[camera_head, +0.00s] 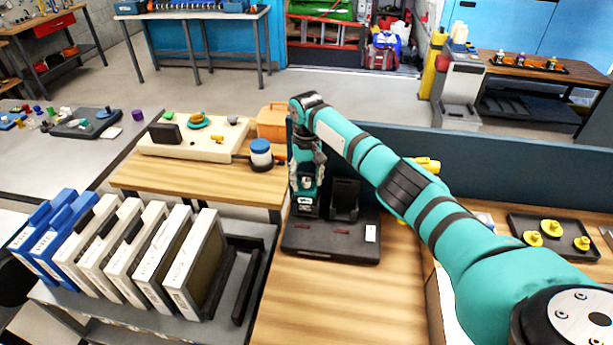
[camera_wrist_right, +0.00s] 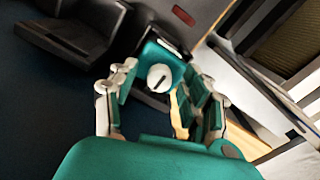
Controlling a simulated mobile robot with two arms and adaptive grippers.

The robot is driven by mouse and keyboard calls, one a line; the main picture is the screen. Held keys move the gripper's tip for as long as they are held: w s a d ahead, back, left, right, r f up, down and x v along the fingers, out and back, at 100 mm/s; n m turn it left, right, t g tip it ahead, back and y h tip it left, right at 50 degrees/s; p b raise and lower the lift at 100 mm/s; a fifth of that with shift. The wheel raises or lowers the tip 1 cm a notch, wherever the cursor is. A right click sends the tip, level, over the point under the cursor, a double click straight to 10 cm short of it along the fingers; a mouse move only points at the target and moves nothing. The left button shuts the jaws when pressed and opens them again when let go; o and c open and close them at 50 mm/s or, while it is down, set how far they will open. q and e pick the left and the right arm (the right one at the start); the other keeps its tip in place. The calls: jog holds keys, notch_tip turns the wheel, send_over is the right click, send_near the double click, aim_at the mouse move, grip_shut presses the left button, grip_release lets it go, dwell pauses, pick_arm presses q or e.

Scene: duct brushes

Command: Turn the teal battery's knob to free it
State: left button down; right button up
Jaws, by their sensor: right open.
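The teal battery (camera_head: 308,190) stands upright in the left slot of a black dock (camera_head: 330,248) on the wooden bench. In the right wrist view the battery (camera_wrist_right: 150,50) shows its teal top with a round white knob (camera_wrist_right: 160,77) that has a dark slot across it. My right gripper (camera_head: 306,157) points down above the battery. In the right wrist view my right gripper (camera_wrist_right: 158,95) is open, its fingers apart on either side of the knob. I cannot tell whether they touch it. My left gripper is not in view.
The dock's right slot (camera_head: 345,196) looks empty. A rack of blue and white cases (camera_head: 125,250) stands at left. A blue-lidded jar (camera_head: 261,152) is behind left, a dark tray of yellow parts (camera_head: 550,238) at right. Bare bench (camera_head: 340,305) lies in front of the dock.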

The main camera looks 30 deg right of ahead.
jog(key=shift+c, duration=0.3)
grip_shut()
jog(key=n+p, duration=0.1)
jog(key=n, duration=0.1)
jog(key=shift+n, duration=0.3)
jog(key=shift+n+p, duration=0.8)
jog(key=shift+n, duration=1.5)
